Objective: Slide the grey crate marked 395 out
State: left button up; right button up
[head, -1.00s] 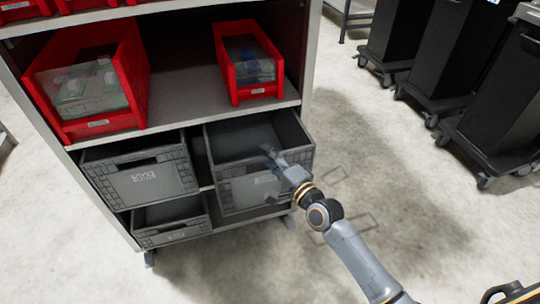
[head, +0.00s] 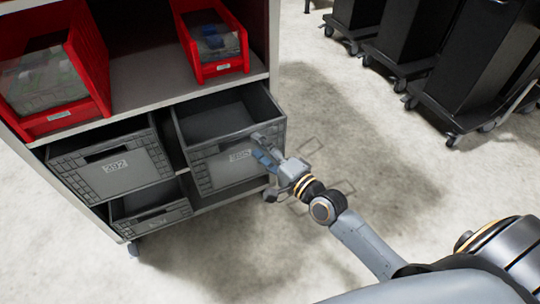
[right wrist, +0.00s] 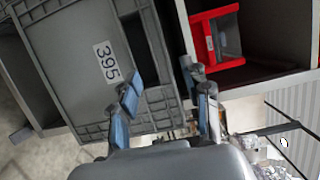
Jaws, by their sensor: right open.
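The grey crate marked 395 (head: 216,172) sits in the right column of the shelf unit, open at the top, its front jutting out. In the right wrist view, its front (right wrist: 78,50) fills the left half, with the white 395 label and a dark handle slot. My right gripper (head: 264,150) is open at the upper right of that front. In the right wrist view, the right gripper (right wrist: 168,102) has one finger over the front near the slot and the other past the rim side. Contact cannot be told. My left gripper is not in view.
A grey crate marked 392 (head: 112,172) sits to the left, with another grey crate (head: 152,218) below. Red bins (head: 92,62) stand on the shelf above. Black wheeled carts (head: 480,75) stand at the back right. The floor (head: 350,120) between is clear.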

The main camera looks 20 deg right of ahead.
jog(key=shift+v, duration=2)
jog(key=shift+a, duration=0.1)
